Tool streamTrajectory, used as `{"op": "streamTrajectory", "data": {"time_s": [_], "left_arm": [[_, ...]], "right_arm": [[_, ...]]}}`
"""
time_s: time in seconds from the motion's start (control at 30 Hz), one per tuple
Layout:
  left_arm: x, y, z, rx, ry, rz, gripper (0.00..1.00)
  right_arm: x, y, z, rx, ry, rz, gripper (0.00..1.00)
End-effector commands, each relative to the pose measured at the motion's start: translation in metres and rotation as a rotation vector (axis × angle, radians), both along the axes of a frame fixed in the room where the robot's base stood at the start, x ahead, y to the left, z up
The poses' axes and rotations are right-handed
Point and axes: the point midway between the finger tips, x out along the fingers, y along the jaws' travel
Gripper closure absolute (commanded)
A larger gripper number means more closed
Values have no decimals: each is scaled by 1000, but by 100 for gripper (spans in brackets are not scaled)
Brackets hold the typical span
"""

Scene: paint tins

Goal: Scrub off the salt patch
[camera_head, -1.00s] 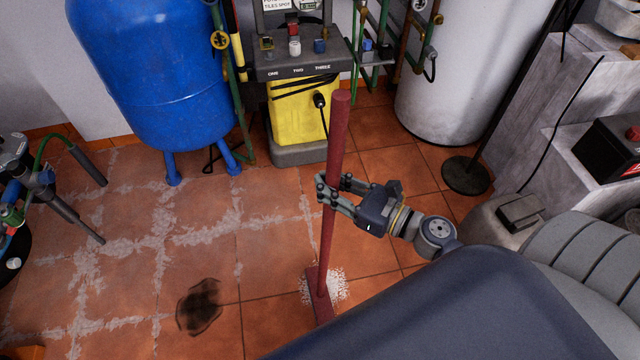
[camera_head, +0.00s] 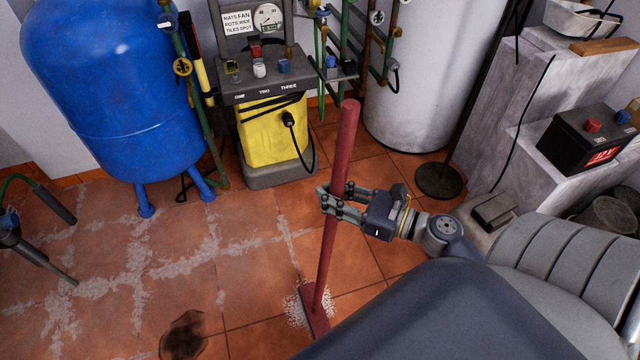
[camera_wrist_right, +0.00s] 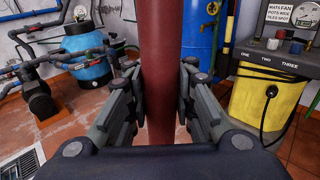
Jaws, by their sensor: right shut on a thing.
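My right gripper (camera_head: 332,200) is shut on the red handle (camera_head: 338,165) of a long scrubbing brush, which stands nearly upright. The wrist view also shows the handle (camera_wrist_right: 176,70) between the two fingers. The brush head (camera_head: 316,312) is down at the floor on the white, speckled salt patch (camera_head: 296,306). It covers part of the patch; white shows mostly to its left, with a little to its right. The near end of the head is partly cut off by my dark body. My left gripper is not in view.
A dark stain (camera_head: 183,336) lies on the tiles to the left, among whitish streaks (camera_head: 130,270). A blue tank (camera_head: 110,100), a yellow machine (camera_head: 270,142) and a white cylinder (camera_head: 415,80) stand behind. A round dark base (camera_head: 438,180) stands right. Tiles around the brush are open.

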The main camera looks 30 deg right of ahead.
Motion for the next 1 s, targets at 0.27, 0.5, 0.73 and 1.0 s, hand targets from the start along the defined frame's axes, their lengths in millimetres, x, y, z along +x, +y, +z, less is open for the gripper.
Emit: {"op": "streamTrajectory", "data": {"time_s": [0.27, 0.5, 0.73, 1.0], "left_arm": [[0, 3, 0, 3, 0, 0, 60], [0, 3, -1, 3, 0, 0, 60], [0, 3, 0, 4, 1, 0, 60], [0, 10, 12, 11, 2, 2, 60]], "right_arm": [[-2, -9, 2, 0, -4, 0, 100], [-7, -27, 2, 1, -4, 1, 100], [-10, -36, 2, 1, -5, 2, 100], [-6, -21, 4, 3, -5, 1, 100]]}}
